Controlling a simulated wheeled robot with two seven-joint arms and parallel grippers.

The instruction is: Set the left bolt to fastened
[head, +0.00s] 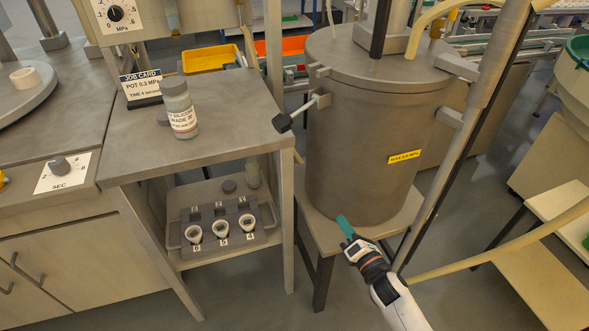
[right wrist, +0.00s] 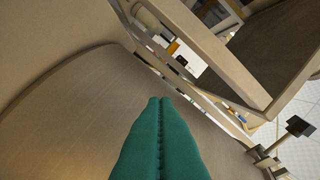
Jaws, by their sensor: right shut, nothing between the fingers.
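The large grey pressure pot (head: 362,150) stands on a low stand, its lid (head: 385,60) on top. On its left side the left bolt (head: 301,109) sticks outward and down from a bracket, with a black knob (head: 282,122) at its free end, swung away from the lid's lug (head: 319,71). The black knob also shows at the lower right of the right wrist view (right wrist: 299,126). My right gripper (head: 343,223) is shut and empty, in front of the pot's lower wall and well below the bolt. Its teal fingers fill the middle of the right wrist view (right wrist: 160,125). My left gripper is out of view.
A grey bench (head: 225,110) left of the pot carries a capped bottle (head: 179,108) and a job card (head: 141,87). Its lower shelf holds a tray (head: 266,238) with several white cups. A grey post and hoses run up right of the pot.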

